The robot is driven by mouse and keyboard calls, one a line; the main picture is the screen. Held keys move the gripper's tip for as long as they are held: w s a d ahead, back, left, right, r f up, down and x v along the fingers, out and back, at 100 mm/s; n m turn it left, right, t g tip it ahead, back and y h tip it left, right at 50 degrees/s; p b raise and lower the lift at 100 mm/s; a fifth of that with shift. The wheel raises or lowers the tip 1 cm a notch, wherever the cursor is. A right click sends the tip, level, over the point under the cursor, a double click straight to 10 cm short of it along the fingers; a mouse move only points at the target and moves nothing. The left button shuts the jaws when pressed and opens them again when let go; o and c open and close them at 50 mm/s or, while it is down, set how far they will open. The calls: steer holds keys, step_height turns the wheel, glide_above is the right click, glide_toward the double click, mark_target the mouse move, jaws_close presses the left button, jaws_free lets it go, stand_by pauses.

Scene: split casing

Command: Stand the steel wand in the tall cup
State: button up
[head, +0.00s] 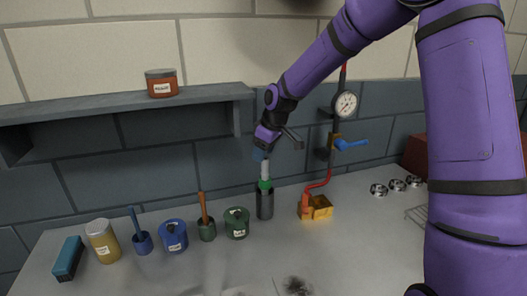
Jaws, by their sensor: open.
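The tall cup (265,207) is a dark grey cylinder standing upright on the counter. A pale grey wand (265,171) with a green band stands nearly upright in its mouth, its lower end hidden inside the cup. My gripper (272,150) is open just above the wand's top end. From this angle I cannot tell whether a finger touches the wand.
Left of the cup are a green pot (237,223), a green cup with a brown stick (207,229), a blue pot (173,236) and a yellow can (103,241). Right are an orange box (317,208), red pipe and gauge (345,104). The front counter is mostly clear.

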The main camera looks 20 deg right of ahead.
steer(key=v, duration=1.1)
stand_by(0.6)
steer(key=s+d+r+m+t+h, duration=0.15)
steer(key=s+r, duration=0.25)
steer(key=s, duration=0.6)
steer(key=s+r+m+h, duration=0.1)
steer(key=s+r+m, duration=0.25)
steer(key=s, duration=0.65)
steer(key=s+d+m+t, duration=0.1)
steer(key=s+d+m, duration=0.2)
steer(key=s, duration=1.2)
steer(key=shift+s+d+m, duration=0.2)
steer(key=shift+s+m, duration=0.05)
steer(key=shift+m, duration=0.25)
steer(key=shift+f, duration=0.1)
